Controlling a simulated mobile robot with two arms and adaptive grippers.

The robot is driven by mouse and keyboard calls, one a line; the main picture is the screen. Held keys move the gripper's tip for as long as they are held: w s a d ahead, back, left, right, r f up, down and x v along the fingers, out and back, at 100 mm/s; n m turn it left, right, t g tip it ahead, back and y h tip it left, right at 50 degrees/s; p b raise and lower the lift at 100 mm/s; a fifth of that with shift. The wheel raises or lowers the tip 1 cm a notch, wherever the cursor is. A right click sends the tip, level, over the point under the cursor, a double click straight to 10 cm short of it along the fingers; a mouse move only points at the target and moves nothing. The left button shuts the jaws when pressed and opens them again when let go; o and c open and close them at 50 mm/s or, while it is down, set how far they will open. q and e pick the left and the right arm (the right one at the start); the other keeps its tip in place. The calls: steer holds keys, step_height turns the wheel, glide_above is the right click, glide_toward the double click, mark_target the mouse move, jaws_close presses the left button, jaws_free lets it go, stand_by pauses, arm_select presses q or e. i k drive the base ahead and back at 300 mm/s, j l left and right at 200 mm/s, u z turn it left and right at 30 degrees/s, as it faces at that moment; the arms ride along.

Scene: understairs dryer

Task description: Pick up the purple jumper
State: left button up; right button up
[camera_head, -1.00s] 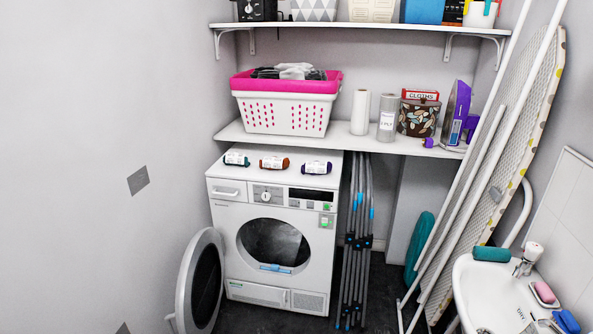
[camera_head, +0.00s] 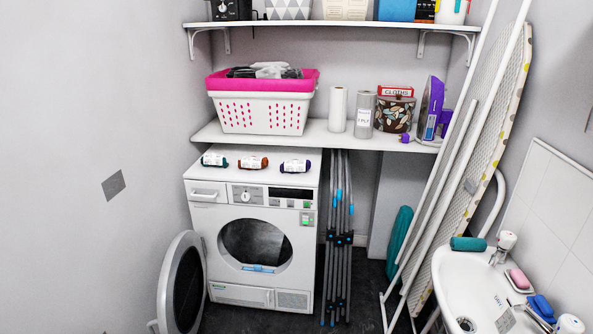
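Three small rolled bundles lie in a row on top of the white dryer: a teal one (camera_head: 214,160) at the left, an orange-brown one (camera_head: 252,163) in the middle and a purple one (camera_head: 295,167) at the right. The purple bundle has a pale band or label around it and looks like the purple jumper. The three lie apart from each other, and nothing covers them. Neither of my grippers is in the head view.
The dryer (camera_head: 264,217) has its round door (camera_head: 184,285) swung open to the left. A shelf above holds a pink-rimmed basket (camera_head: 262,107), paper rolls and an iron (camera_head: 431,108). A folded airer (camera_head: 338,240), ironing board (camera_head: 490,150) and sink (camera_head: 462,280) stand right.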

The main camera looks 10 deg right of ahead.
mark_target(292, 166)
steer(key=i+z, duration=0.15)
steer(key=i, duration=0.4)
steer(key=i+j+z, duration=0.1)
steer(key=i, duration=0.45)
